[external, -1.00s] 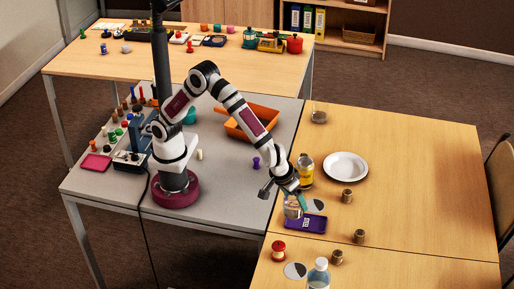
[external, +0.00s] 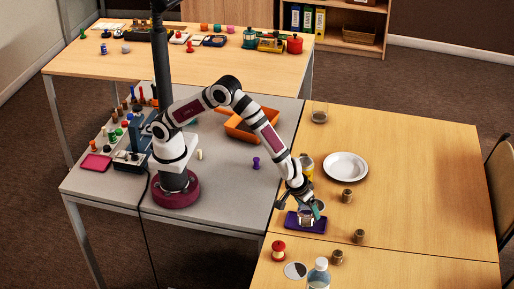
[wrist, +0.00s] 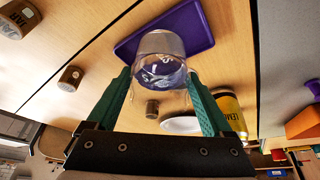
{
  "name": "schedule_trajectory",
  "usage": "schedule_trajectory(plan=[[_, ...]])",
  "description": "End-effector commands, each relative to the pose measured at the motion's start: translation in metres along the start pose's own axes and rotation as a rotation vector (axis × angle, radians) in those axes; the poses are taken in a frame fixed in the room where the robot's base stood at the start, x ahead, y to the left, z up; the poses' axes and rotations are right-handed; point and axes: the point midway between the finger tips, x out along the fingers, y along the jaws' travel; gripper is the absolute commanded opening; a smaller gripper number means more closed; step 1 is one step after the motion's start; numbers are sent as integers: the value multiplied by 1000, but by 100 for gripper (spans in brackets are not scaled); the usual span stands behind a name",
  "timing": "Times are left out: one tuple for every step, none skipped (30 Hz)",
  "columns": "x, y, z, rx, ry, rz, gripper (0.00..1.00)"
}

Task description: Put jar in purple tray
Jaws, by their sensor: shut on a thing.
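The jar (wrist: 160,45) is clear glass, with whitish marks showing through it in the wrist view. My gripper (external: 307,207) is shut on the jar, with its green fingers on either side of it. The purple tray (wrist: 203,38) is behind the jar in the wrist view. In the external view the tray (external: 292,226) lies flat on the wooden table, and the jar (external: 306,219) is over its middle. I cannot tell whether the jar touches the tray floor. The fingers hide part of the jar.
A white plate (external: 346,166), a yellow can (wrist: 231,109) and several brown labelled pots (external: 347,195) stand near the tray. A red-capped spool (external: 278,248) and a bottle (external: 318,274) are at the front. The table's right side is clear.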

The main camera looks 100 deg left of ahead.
Motion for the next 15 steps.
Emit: schedule_trajectory(plan=[[1,0,0,0,0,0,6],[2,0,1,0,0,0,6],[3,0,1,1,0,0,6],[4,0,2,1,0,-1,6],[4,0,2,1,0,-1,87],[4,0,2,1,0,-1,94],[4,0,2,1,0,-1,99],[4,0,2,1,0,-1,100],[4,0,2,1,0,-1,100],[4,0,2,1,0,-1,100],[4,0,2,1,0,-1,100],[4,0,2,1,0,-1,100],[4,0,2,1,0,0,100],[3,0,1,1,0,0,100],[0,0,0,-1,1,1,100]])
